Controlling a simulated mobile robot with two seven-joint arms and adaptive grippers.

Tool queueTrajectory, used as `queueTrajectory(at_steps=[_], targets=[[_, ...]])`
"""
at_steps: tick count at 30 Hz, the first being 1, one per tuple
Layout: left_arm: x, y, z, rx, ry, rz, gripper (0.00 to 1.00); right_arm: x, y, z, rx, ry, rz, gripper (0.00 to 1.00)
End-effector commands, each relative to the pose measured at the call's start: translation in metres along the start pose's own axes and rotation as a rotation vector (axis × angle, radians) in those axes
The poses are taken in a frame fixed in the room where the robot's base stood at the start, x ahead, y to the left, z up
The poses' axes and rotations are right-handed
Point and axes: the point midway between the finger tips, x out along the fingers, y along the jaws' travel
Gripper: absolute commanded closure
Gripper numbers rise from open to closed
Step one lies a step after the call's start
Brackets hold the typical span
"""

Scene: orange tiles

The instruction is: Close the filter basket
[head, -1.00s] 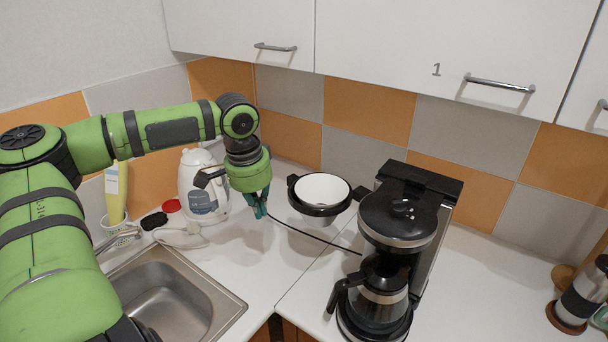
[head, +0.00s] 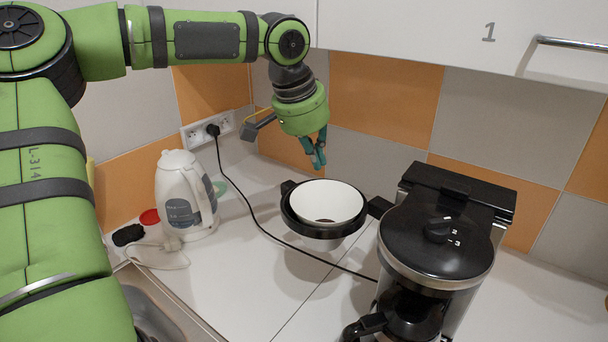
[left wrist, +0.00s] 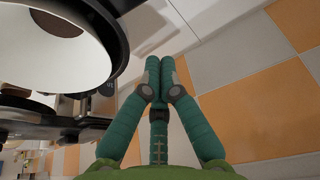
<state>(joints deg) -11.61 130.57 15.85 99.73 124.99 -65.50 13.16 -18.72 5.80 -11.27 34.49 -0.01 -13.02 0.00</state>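The filter basket (head: 318,228) is a black ring holder with a white cone inside. In the head view it is swung out to the left of the black coffee maker (head: 432,250), joined by a black hinge arm at its right. In the left wrist view the basket (left wrist: 98,22) fills the upper left. My left gripper (head: 316,160) is above and behind the basket, near the tiled wall, pointing down. Its teal fingertips (left wrist: 160,72) are together with nothing between them. It appears apart from the basket. My right gripper is not in view.
A white kettle (head: 186,196) stands at the left, near a wall socket (head: 208,130) with a black cord running across the counter. Wall cabinets (head: 450,35) hang above. The sink (head: 150,315) is at lower left. Counter left of the basket is mostly clear.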

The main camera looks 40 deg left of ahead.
Motion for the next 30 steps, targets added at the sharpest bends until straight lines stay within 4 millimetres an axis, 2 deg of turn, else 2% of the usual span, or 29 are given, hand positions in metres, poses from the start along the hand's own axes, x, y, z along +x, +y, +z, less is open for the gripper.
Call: queueTrajectory(at_steps=[2, 6, 9, 12, 18, 23, 30], targets=[[0.015, 0.000, 0.001, 0.001, -0.006, -0.001, 1.00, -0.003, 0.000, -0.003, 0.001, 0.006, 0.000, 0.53], [0.038, 0.000, 0.001, 0.002, -0.005, -0.002, 1.00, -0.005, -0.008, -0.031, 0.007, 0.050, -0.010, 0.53], [0.029, 0.000, 0.012, 0.003, 0.002, -0.001, 1.00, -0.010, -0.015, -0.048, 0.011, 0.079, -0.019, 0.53], [0.026, 0.000, 0.021, 0.002, 0.003, 0.000, 1.00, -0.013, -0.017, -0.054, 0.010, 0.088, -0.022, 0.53], [0.022, 0.000, 0.035, 0.001, 0.000, -0.001, 1.00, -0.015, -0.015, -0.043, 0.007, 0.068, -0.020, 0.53], [0.022, 0.000, 0.038, 0.002, 0.001, 0.000, 1.00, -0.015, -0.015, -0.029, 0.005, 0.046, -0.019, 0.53], [0.022, 0.000, 0.038, 0.001, 0.000, 0.000, 1.00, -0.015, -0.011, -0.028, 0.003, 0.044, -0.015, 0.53]])
